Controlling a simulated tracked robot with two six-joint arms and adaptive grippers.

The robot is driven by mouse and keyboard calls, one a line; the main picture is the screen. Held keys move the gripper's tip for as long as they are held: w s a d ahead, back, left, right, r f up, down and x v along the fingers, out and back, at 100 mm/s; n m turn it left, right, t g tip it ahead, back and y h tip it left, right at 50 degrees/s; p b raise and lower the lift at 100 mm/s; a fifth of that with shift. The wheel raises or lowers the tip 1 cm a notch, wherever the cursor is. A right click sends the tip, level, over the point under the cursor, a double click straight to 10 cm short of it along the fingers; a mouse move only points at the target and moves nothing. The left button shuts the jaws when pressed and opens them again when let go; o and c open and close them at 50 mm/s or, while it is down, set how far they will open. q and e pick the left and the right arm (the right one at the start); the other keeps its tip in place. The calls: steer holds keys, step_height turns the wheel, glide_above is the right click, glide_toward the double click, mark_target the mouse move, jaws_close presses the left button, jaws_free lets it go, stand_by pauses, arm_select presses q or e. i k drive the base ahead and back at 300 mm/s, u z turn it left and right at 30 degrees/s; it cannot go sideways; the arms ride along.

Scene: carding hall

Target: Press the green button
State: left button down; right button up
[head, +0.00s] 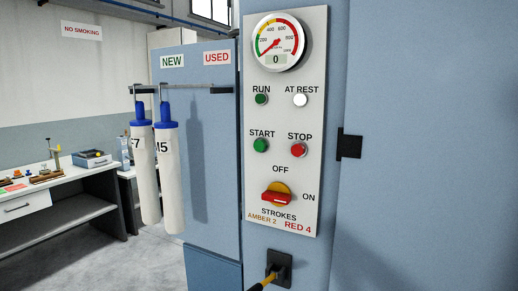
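The green START button (261,145) is on a light grey control panel (310,130), to the left of the red STOP button (298,149). A second green round piece, labelled RUN (261,99), sits above it and looks like a lamp. To its right, the AT REST lamp (300,100) is white. Below the buttons is a red rotary handle on a yellow disc (277,196), lying roughly level, with OFF above and ON to the right. Neither of my grippers is in view, and nothing covers the START button.
A round gauge (278,42) above reads 0. Two white tubes with blue caps (170,175) hang from a rail at left. A black fitting (280,267) with a yellow rod juts out below the panel. A workbench (60,185) stands far left. Space before the panel is clear.

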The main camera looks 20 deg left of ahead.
mark_target(259, 146)
steer(key=u, duration=1.05)
steer(key=k, duration=0.7)
steer(key=z, duration=0.45)
steer(key=i, duration=1)
steer(key=z, duration=0.1)
